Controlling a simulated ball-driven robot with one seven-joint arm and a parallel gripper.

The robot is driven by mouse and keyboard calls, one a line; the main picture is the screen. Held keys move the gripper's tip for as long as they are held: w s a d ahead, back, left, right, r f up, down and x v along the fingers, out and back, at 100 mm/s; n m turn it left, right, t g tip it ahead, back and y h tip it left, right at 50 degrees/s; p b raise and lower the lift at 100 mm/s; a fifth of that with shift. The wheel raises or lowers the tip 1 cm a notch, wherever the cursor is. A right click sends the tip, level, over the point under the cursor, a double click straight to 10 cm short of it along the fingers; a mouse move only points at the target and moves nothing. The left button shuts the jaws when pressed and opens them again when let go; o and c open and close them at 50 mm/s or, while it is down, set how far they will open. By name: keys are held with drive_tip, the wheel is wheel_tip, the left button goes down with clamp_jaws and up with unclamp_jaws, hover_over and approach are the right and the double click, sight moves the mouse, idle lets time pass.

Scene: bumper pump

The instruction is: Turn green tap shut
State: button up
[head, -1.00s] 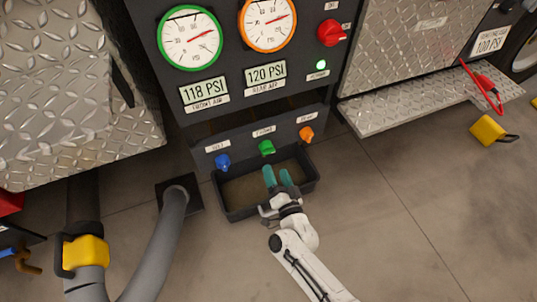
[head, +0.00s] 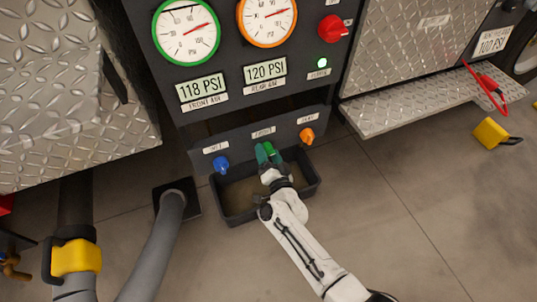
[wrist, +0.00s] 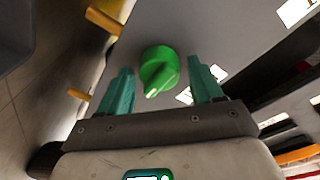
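The green tap (wrist: 158,70) is a round knob with a raised ridge, on the dark panel's lower strip. In the wrist view it sits between the two teal fingers of my gripper (wrist: 161,85), which are spread apart with a gap on each side of the knob. In the head view my gripper (head: 267,153) is up at the green tap (head: 270,149), and its fingers partly cover the tap. Whether a finger touches the tap I cannot tell.
A blue tap (head: 221,165) is to the left and an orange tap (head: 307,136) to the right on the same strip. A black tray (head: 242,217) lies below. Gauges, a red knob (head: 332,28) and a diamond-plate step (head: 400,113) are nearby. Open floor lies to the right.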

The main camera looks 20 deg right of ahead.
drive_tip(key=c, duration=0.8)
drive_tip(key=shift+n, duration=0.4)
drive_tip(key=n, duration=0.4)
drive_tip(key=shift+a, duration=0.15)
drive_tip(key=n, duration=0.4)
drive_tip(key=shift+f+n+t+y, duration=0.1)
drive_tip(key=shift+n+t+y, duration=0.2)
drive_tip(key=shift+t, duration=0.1)
drive_tip(key=n, duration=0.5)
drive_tip(key=shift+y, duration=0.3)
drive_tip(key=n, duration=0.4)
drive_tip(key=shift+a+f, duration=0.1)
drive_tip(key=shift+f, duration=0.05)
drive_tip(key=shift+n+y, duration=0.4)
drive_tip(key=shift+n, duration=0.1)
